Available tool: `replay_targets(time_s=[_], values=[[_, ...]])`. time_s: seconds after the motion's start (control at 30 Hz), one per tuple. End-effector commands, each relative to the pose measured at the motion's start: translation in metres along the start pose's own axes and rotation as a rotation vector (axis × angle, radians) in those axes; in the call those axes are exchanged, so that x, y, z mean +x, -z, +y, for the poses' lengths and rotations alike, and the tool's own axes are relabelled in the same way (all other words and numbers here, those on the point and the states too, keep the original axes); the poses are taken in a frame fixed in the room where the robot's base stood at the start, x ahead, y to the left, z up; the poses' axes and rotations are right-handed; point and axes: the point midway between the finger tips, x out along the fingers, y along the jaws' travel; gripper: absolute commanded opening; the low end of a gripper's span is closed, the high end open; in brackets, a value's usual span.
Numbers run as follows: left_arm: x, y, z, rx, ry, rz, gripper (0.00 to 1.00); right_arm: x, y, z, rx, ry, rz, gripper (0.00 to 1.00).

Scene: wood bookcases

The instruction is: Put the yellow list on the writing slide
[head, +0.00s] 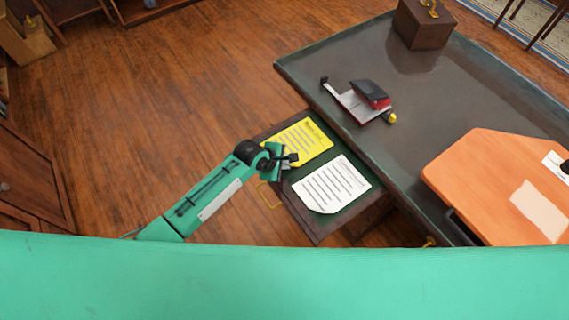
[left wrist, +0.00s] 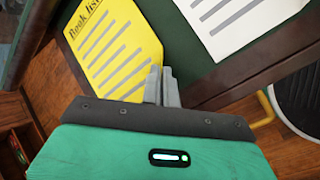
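The yellow list (head: 306,138), headed "Book list", lies over the back part of the pulled-out writing slide (head: 345,216), which has a green top and dark wood rim. In the left wrist view the list (left wrist: 112,45) overlaps the slide's wood rim at its near side. My left gripper (head: 288,159) is at the list's near edge, low over the rim. Its fingers (left wrist: 162,80) are close together at the paper's edge and appear shut on it; the exact pinch is hard to see. My right gripper is not in view.
A white printed sheet (head: 330,184) lies on the slide beside the list. The wooden floor left of the slide is clear.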

Motion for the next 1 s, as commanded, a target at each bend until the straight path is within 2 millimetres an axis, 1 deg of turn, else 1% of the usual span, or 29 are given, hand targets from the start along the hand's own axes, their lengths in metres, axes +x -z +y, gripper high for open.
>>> replay_targets(time_s=[0.07,0.37,0.4,0.47,0.5,0.73,0.83,0.93,1.0], values=[[0.003,0.001,-0.001,0.001,-0.001,0.000,0.00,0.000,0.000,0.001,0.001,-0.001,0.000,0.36],[0.004,0.001,-0.002,0.000,-0.001,-0.001,0.00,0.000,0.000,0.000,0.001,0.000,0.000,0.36],[0.005,0.002,-0.003,0.000,-0.001,-0.001,0.03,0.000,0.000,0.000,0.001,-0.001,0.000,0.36],[0.005,0.002,-0.002,0.001,-0.001,-0.001,0.15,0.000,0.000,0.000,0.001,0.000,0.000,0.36],[0.005,0.002,-0.002,0.001,-0.001,-0.001,0.23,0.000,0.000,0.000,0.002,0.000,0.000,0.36],[0.004,0.002,-0.002,0.001,-0.001,0.000,0.23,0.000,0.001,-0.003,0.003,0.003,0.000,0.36],[0.001,0.001,-0.001,0.001,-0.001,0.000,0.23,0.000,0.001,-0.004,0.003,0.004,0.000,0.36],[-0.007,0.001,-0.002,0.000,-0.001,-0.001,0.23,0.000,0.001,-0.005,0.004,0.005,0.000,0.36],[-0.017,0.001,-0.001,0.000,-0.003,-0.002,0.23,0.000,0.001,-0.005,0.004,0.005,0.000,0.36]])
